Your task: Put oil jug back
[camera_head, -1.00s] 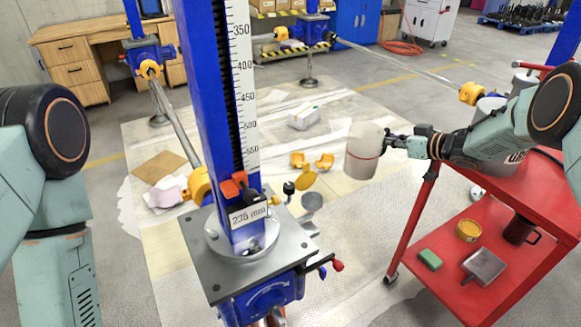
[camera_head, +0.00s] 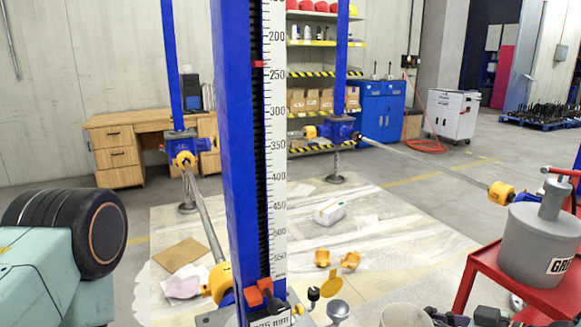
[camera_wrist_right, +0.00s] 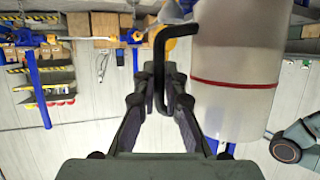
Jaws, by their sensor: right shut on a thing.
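The oil jug is a whitish cylinder with a red line around it and a black handle. In the right wrist view the jug (camera_wrist_right: 236,70) fills the upper right. My right gripper (camera_wrist_right: 160,88) has its two fingers closed about the jug's black handle (camera_wrist_right: 160,65). In the head view only the top of the jug (camera_head: 402,315) shows at the bottom edge, with my right gripper (camera_head: 437,316) beside it on the right. Most of both is cut off there. My left gripper is outside the views; only part of my left arm shows at the left.
A red trolley (camera_head: 487,272) stands at the right, with a large grey grease container (camera_head: 537,240) on top. A blue screw jack column (camera_head: 240,160) with a scale rises in the middle.

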